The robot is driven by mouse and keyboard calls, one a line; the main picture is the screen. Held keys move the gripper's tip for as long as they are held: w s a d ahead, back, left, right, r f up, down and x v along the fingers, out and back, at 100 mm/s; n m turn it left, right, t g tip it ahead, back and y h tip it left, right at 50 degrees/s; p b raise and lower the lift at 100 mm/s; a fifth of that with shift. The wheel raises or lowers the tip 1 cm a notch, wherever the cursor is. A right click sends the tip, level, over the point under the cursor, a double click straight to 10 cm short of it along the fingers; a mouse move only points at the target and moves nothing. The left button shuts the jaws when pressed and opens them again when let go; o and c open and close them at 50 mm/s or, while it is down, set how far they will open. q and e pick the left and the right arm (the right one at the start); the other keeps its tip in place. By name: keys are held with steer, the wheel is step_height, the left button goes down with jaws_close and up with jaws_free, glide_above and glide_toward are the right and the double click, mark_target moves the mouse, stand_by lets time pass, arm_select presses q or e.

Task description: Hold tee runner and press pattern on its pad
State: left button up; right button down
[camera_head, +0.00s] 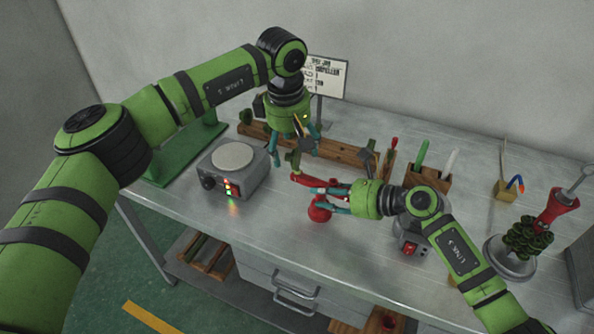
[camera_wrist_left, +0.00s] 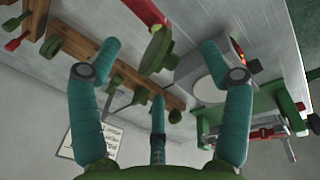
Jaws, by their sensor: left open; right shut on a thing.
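My left gripper (camera_head: 294,148) hangs over the middle of the bench, fingers pointing down, open. A dark green pattern (camera_head: 293,160) is just below its fingers and above the left end of a red bar, which looks like the tee runner (camera_head: 309,182). In the left wrist view the green pattern (camera_wrist_left: 157,48) shows between the spread fingers, with the red bar (camera_wrist_left: 145,11) close to it. I cannot tell whether they are joined. My right gripper (camera_head: 331,199) is shut on the red runner; its fingers hide part of it. A red ball (camera_head: 320,213) shows beside these fingers.
A wooden rack (camera_head: 335,148) with green patterns lies behind. A grey heater with a round plate (camera_head: 234,156) stands left. The front bench strip is clear.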

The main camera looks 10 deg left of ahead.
arm_select(q)
steer(key=shift+s+r, duration=0.1)
steer(key=shift+r, duration=2.25)
arm_select(e)
steer(key=shift+f, duration=0.1)
steer(key=c, duration=0.8)
jaws_free()
steer(key=shift+d, duration=0.1)
